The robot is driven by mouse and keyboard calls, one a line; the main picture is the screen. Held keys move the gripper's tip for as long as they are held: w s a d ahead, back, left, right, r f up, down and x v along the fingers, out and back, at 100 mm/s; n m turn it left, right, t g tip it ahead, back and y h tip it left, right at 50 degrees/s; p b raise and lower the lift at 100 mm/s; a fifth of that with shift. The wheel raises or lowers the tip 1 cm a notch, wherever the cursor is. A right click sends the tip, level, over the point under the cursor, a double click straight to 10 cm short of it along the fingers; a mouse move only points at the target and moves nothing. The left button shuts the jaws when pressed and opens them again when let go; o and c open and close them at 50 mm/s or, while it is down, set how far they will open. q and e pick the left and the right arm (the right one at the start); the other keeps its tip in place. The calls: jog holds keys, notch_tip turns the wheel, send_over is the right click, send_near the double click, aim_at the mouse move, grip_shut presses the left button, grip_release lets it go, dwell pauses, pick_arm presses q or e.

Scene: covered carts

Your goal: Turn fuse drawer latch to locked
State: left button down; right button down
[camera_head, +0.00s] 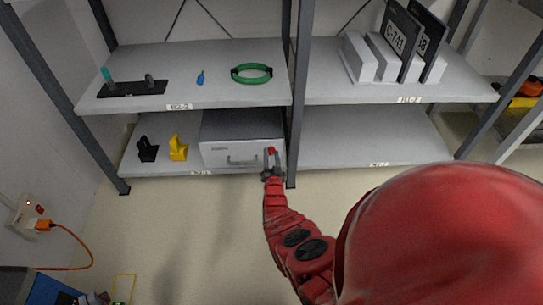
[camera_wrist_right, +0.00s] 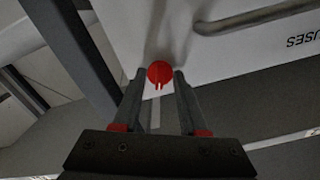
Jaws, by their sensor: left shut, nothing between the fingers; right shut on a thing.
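The fuse drawer (camera_head: 225,151) is a light grey box with a bar handle (camera_head: 242,162), on the lower shelf of the left rack. Its red latch (camera_head: 271,150) is at the right end of the front. My right gripper (camera_head: 271,172) reaches up to it from below. In the right wrist view the round red latch (camera_wrist_right: 160,72) sits between the fingertips of my right gripper (camera_wrist_right: 160,78), which is shut on it. The drawer handle (camera_wrist_right: 250,18) and part of the "FUSES" lettering also show there. The latch's exact turn angle is hard to tell. My left gripper is out of view.
A rack post (camera_head: 293,120) stands just right of the latch. A black holder (camera_head: 147,150) and a yellow one (camera_head: 178,148) sit left of the drawer. A green ring (camera_head: 252,73) lies on the shelf above. The lower right shelf (camera_head: 370,140) is empty.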

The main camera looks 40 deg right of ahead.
jog(key=shift+n, duration=2.3)
jog(key=shift+c, duration=2.2)
grip_release()
